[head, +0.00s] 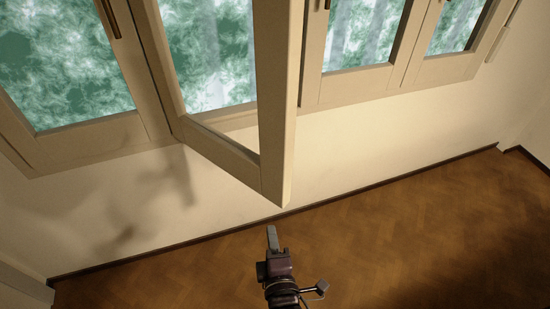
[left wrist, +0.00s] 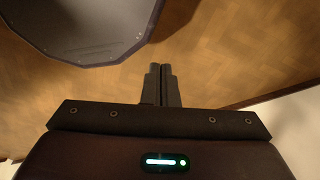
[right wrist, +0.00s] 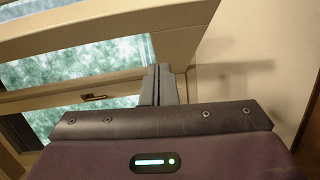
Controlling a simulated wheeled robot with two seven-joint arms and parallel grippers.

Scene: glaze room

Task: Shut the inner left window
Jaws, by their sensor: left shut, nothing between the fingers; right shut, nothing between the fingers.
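The inner left window (head: 276,150) is the second pane from the left in the head view. It stands open, swung out from the wall into the room, with its hinge side at the left and its free edge nearest me. My right gripper (head: 272,236) is shut and empty, showing just below the sash's lower free corner; I see no clear contact. In the right wrist view its fingers (right wrist: 161,84) overlap cream window framing and glass. My left gripper (left wrist: 161,85) is shut and empty over the floor, away from the window, and is outside the head view.
The outer left window (head: 70,75) and the two right windows (head: 360,35) look closed. A brass handle (head: 108,18) is on the outer left one. Below is a bare cream wall (head: 370,140) with a dark skirting. The parquet floor (head: 420,220) is clear.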

